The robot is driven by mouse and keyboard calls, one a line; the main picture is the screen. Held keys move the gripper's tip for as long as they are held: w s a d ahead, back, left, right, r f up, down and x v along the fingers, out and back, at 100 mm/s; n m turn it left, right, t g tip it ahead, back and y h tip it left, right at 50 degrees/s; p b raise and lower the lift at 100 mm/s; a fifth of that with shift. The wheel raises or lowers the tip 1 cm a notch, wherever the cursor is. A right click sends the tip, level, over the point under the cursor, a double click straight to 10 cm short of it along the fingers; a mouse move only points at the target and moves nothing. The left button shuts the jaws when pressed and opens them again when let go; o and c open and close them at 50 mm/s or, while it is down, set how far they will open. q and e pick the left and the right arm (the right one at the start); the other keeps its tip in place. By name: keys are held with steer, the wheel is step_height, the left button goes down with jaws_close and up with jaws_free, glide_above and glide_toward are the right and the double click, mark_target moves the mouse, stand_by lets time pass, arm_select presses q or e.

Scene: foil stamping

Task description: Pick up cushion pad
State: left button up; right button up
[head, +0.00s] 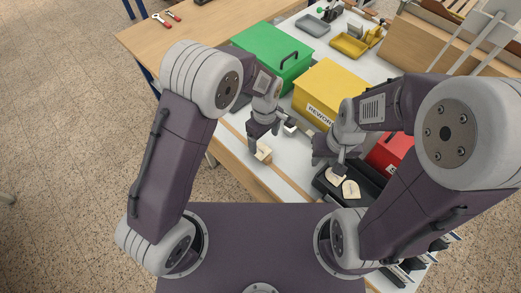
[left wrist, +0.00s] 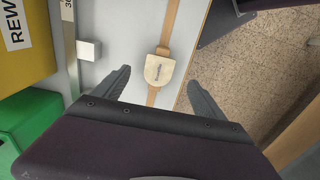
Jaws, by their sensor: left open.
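A cream, rounded piece (left wrist: 157,70), which may be the cushion pad, lies on a brown strip on the light table in the left wrist view. A dark mark shows on its top. It also shows in the head view as a small cream block (head: 264,154). My left gripper (left wrist: 161,92) is open and empty, its two fingers spread on either side of the piece's line, and the piece is beyond the fingertips. In the head view my left gripper (head: 260,132) is just above it. My right gripper (head: 331,162) hangs over a black tray (head: 318,184); its jaw state is unclear.
Two cream pads (head: 350,189) lie in the black tray. A green box (head: 272,50), a yellow box (head: 330,88) marked REWORK and a red box (head: 392,150) stand behind. A small white block (left wrist: 90,50) sits left of the strip. Open floor lies beyond the table edge.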

mark_target(264, 153)
arm_select(q)
steer(key=f, duration=0.2)
steer(key=shift+w+f, duration=0.25)
steer(key=shift+f, duration=0.1)
steer(key=f, duration=0.3)
steer(key=f+p, duration=0.1)
steer(key=shift+s+f, duration=0.3)
steer(key=shift+s, duration=0.1)
steer(key=shift+w+d+f, duration=0.1)
steer(key=shift+w+f, duration=0.05)
steer(key=shift+f, duration=0.05)
steer(key=shift+f, duration=0.25)
steer(key=c, duration=1.4)
